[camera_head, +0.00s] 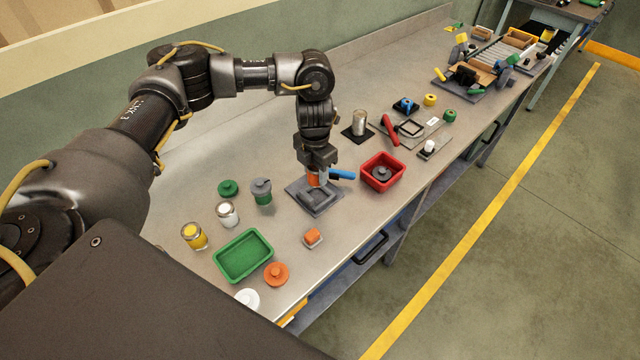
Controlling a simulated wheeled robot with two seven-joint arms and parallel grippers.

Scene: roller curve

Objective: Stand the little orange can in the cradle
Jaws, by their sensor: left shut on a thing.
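My left gripper (320,177) points down over a dark grey fixture, which looks like the cradle (322,208). It is shut on a small orange thing, which looks like the little orange can (312,181). The fingers hide part of the can. The can is above the back part of the cradle; I cannot tell whether it touches it. A blue handle (342,175) sticks out to the right just beside the gripper. My right gripper is not in view.
A red tray (400,170) stands close on the right. An orange block (312,235) on a small pad, a green tray (268,243) and an orange lid (276,274) are nearer. A grey lidded pot (262,192) and jars stand left. The bench front edge is close.

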